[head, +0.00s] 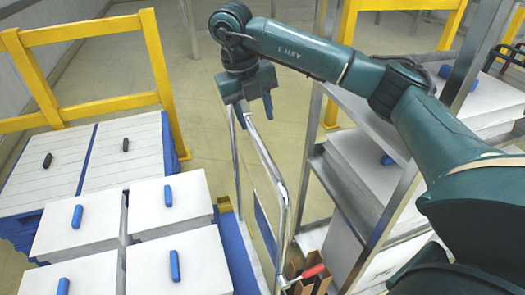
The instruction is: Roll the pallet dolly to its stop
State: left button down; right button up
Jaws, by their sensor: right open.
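A tubular metal push handle (279,180) rises beside a narrow blue-edged deck (237,255) low in the middle, which looks like the dolly. Much of the deck is cut off by the bottom edge, and I cannot make out its wheels or a stop. My right gripper (254,112) is open, pointing down at the top far end of the handle. The handle's top bar appears close to or between the fingers; I cannot tell whether they touch it. My left gripper is not in view.
White blocks with blue grips (168,205) stand at left, next to white slatted panels on blue bases (125,155). A yellow barrier (90,105) is behind them. A metal rack with white stacks (365,165) stands at right. A red-handled lever (311,272) is low centre. The floor beyond is clear.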

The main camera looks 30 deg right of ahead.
aim_at(265, 153)
jog(key=p+x, duration=0.1)
jog(key=x, duration=1)
jog(key=shift+a+f, duration=0.1)
jog(key=shift+f, duration=0.2)
grip_shut()
